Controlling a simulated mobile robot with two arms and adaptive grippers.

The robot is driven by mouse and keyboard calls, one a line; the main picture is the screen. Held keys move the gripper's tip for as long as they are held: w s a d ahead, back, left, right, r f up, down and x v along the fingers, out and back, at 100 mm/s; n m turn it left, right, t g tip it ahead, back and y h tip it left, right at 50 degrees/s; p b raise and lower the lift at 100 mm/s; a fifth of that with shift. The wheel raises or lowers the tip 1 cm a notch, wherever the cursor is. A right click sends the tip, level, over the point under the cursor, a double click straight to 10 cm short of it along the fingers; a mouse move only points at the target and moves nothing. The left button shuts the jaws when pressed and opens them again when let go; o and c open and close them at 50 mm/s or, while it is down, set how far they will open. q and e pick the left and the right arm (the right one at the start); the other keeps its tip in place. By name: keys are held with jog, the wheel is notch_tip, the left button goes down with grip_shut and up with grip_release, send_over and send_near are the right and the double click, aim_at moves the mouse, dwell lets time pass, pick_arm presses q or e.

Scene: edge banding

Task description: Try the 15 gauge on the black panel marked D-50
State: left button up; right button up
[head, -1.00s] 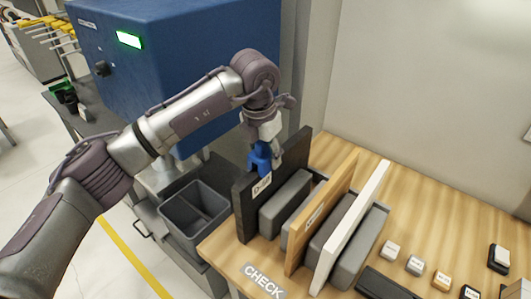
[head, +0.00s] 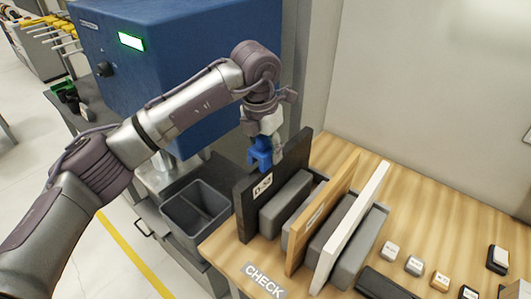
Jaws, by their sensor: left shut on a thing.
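The black panel (head: 246,212) stands upright at the left end of a row of panels on the wooden table, with a white label (head: 263,186) on its face that looks like D-50. My left gripper (head: 270,144) is shut on a blue gauge (head: 260,154). It holds the gauge right at the black panel's top edge; I cannot tell whether the two touch. The number on the gauge is too small to read. My right gripper is not in view.
A wood-coloured panel (head: 300,243) and a white panel (head: 345,232) stand to the right, with grey blocks between. Small labelled blocks (head: 414,265) lie on the table (head: 450,220). A grey bin (head: 188,222) and a blue machine (head: 190,50) are at left.

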pick_arm(q)
jog(key=shift+r+p, duration=1.05)
jog(key=shift+r, duration=1.45)
